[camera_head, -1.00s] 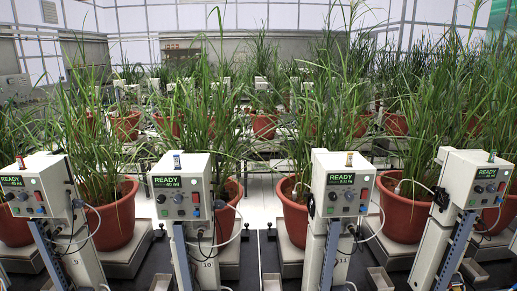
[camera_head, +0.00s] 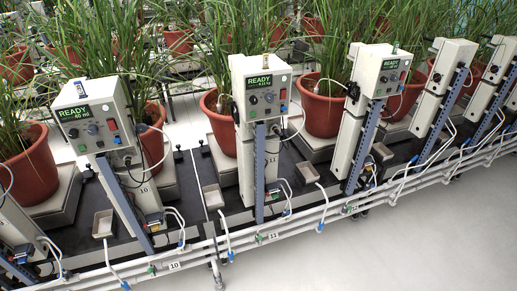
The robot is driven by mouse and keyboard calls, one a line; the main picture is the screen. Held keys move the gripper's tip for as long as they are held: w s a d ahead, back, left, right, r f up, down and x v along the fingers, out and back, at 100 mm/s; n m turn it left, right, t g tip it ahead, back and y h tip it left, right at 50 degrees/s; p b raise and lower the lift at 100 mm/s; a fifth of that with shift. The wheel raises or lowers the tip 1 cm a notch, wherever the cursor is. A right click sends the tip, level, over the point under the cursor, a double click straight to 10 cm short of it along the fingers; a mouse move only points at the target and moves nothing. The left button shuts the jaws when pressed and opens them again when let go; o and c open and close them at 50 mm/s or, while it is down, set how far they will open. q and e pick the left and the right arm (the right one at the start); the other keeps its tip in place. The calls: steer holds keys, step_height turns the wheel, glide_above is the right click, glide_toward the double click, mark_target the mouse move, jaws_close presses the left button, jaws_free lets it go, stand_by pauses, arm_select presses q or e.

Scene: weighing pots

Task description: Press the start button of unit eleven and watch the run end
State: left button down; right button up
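Unit eleven (camera_head: 258,98) is the cream control box on a post near the middle of the head view. The number 11 is on its post (camera_head: 246,165). Its green display (camera_head: 258,82) reads READY above a smaller line too small to read surely. Which one is the start button I cannot tell from the lettering. Neither of my grippers is in view.
Unit ten (camera_head: 88,118) stands left, also showing READY; more units (camera_head: 380,72) run to the right. White pipes (camera_head: 320,212) run along the bench front. Potted plants (camera_head: 222,120) stand behind on scales. Pale floor (camera_head: 400,250) lies clear in front.

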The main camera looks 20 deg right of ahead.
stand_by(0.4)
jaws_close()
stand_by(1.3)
